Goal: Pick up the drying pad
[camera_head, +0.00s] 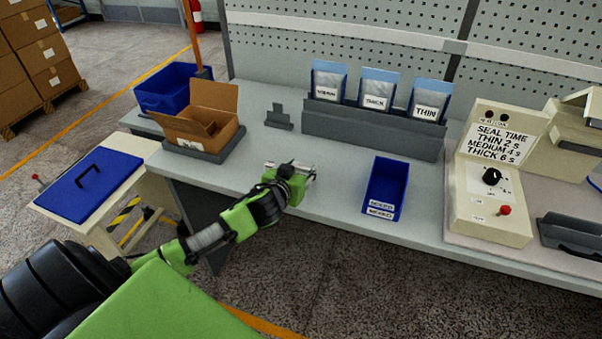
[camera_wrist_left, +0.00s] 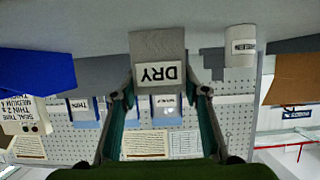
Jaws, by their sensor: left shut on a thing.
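My left gripper (camera_head: 290,168) is over the front part of the grey workbench, between the carton and the small blue bin. In the left wrist view it is shut on the drying pad (camera_wrist_left: 158,45), a grey block with a white label reading DRY, upside down in that view. The block sits between the two fingertips (camera_wrist_left: 158,92). In the head view the gripper hides most of the pad, and I cannot tell whether it touches the bench. My right gripper is not in view.
An open carton (camera_head: 205,118) stands to the left and a small blue bin (camera_head: 385,188) to the right. Behind are a dark stand (camera_head: 278,118) and a grey rack (camera_head: 372,130) with labelled pouches. A sealing machine (camera_head: 490,195) is at the right. The bench front is clear.

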